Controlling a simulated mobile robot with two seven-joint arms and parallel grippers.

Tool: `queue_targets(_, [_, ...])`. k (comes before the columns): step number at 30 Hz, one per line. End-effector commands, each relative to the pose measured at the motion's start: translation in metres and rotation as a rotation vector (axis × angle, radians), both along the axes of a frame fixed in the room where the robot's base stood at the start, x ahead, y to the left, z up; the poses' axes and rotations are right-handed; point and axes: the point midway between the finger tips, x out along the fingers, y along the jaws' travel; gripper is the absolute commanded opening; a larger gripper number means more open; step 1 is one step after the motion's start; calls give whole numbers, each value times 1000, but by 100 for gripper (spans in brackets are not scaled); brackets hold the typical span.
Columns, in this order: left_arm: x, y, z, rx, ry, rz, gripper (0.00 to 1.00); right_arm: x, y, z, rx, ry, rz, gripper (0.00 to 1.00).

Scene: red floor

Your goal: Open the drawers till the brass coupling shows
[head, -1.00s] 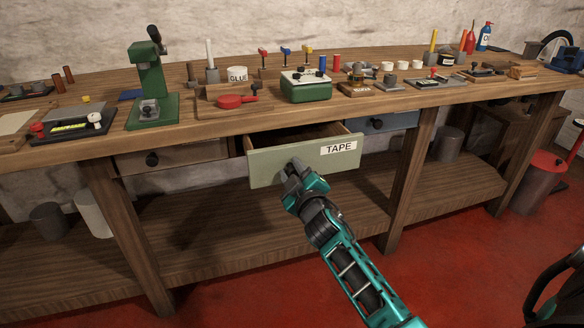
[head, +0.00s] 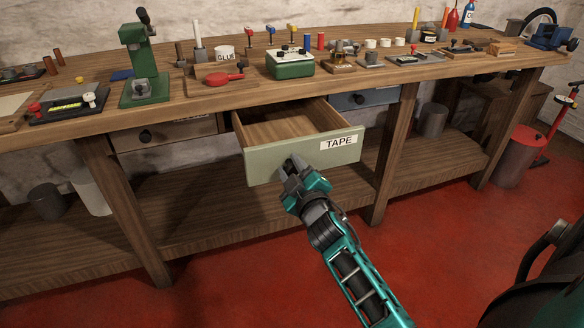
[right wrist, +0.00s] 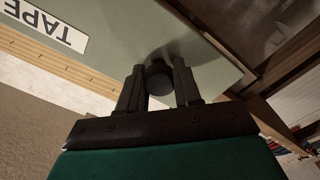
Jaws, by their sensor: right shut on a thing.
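The pale green middle drawer (head: 262,164), labelled TAPE, is pulled well out from under the bench. Its visible inside is bare wood; no brass coupling shows there. My right gripper (head: 292,168) is at the drawer's front. In the right wrist view its fingers are shut on the dark round knob (right wrist: 159,80). The left drawer (head: 180,133), greyish-brown with a black knob, is shut. The blue right drawer (head: 348,101) looks shut, partly hidden behind the TAPE drawer. My left gripper is not in view.
The wooden bench top (head: 190,103) carries a green press (head: 140,60), a green box (head: 290,66) and several small tools. A lower shelf (head: 210,210) runs beneath. A red-lidded bin (head: 520,150) stands at the right; the red floor in front is clear.

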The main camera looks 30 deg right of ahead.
Motion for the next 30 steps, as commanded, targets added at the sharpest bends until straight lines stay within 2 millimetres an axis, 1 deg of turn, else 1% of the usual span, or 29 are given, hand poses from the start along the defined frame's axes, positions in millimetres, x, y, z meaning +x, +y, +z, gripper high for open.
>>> queue_targets(2, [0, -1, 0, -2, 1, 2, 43, 1, 3, 3, 0, -7, 7, 0])
queue_targets(3, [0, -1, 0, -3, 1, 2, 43, 1, 3, 3, 0, -7, 7, 36])
queue_targets(10, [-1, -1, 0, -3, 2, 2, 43, 1, 1, 2, 0, -4, 4, 58])
queue_targets(17, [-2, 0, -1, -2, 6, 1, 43, 0, 1, 1, 0, -2, 2, 58])
queue_targets(20, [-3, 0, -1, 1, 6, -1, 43, -5, 2, 1, 0, -2, 2, 58])
queue_targets(23, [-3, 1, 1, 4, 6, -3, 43, -17, 5, 1, 2, -1, 2, 58])
queue_targets(30, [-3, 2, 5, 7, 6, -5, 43, -54, 14, 1, 2, -1, 2, 58])
